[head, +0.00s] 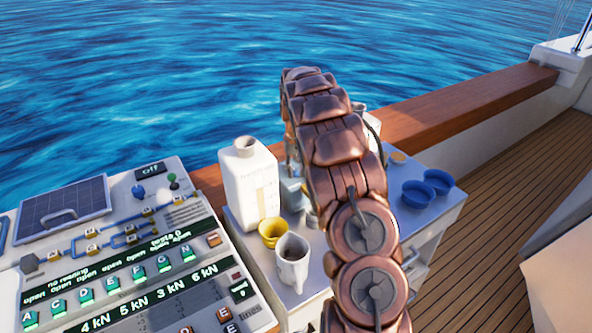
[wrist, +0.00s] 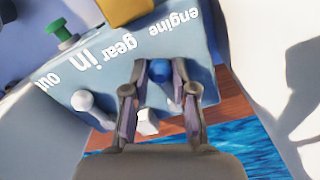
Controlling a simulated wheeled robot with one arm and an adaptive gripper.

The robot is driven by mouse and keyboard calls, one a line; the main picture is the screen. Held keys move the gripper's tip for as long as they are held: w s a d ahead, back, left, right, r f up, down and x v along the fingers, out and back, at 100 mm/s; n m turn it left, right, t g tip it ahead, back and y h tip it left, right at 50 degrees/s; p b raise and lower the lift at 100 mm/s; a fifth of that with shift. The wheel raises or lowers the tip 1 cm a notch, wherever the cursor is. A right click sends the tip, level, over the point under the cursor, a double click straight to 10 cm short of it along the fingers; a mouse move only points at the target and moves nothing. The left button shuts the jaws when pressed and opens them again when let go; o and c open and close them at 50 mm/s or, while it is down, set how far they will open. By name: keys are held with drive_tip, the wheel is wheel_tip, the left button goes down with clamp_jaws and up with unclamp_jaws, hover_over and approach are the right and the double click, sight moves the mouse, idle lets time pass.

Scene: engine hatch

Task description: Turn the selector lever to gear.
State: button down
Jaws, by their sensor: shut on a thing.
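In the wrist view my gripper (wrist: 160,82) has its two fingers closed around a lever with a blue round knob (wrist: 159,70), which I take as the selector lever. The knob shows between the fingertips; its stem is largely hidden. The lettering "engine" and "gear" (wrist: 122,46) is upside down on the pale blue panel beside it. In the head view my arm covers the gripper and this lever.
In the wrist view, a pale round-topped knob (wrist: 82,100) stands left of my fingers near "in" and "out". A green knob (wrist: 62,34) and a yellow object (wrist: 124,10) lie beyond. In the head view, a white jug (head: 250,185), yellow cup (head: 271,231) and mug (head: 292,262) stand beside my arm.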

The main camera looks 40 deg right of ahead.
drive_tip(key=shift+f, duration=0.1)
drive_tip(key=shift+d+f+n+b, duration=0.1)
drive_tip(key=shift+d+n+b, duration=0.2)
drive_tip(key=shift+n+b, duration=0.4)
drive_tip(key=n+b, duration=0.1)
drive_tip(key=d+n+b, duration=0.1)
drive_tip(key=n, duration=0.1)
drive_tip(key=shift+w+d+b, duration=0.2)
drive_tip(key=shift+d+b, duration=0.05)
drive_tip(key=shift+b, duration=0.15)
drive_tip(key=shift+w+d+n+b, duration=0.2)
drive_tip(key=shift+d+n+b, duration=0.3)
drive_tip(key=shift+n, duration=0.6)
drive_tip(key=shift+w+d+r+n+b, duration=0.1)
drive_tip(key=shift+w+d+n+b, duration=0.1)
drive_tip(key=shift+n, duration=0.35)
drive_tip(key=shift+w+d+r+n+b, duration=0.1)
drive_tip(key=shift+d+n, duration=0.1)
drive_tip(key=shift+n, duration=0.35)
drive_tip(key=c, duration=0.9)
unclamp_jaws()
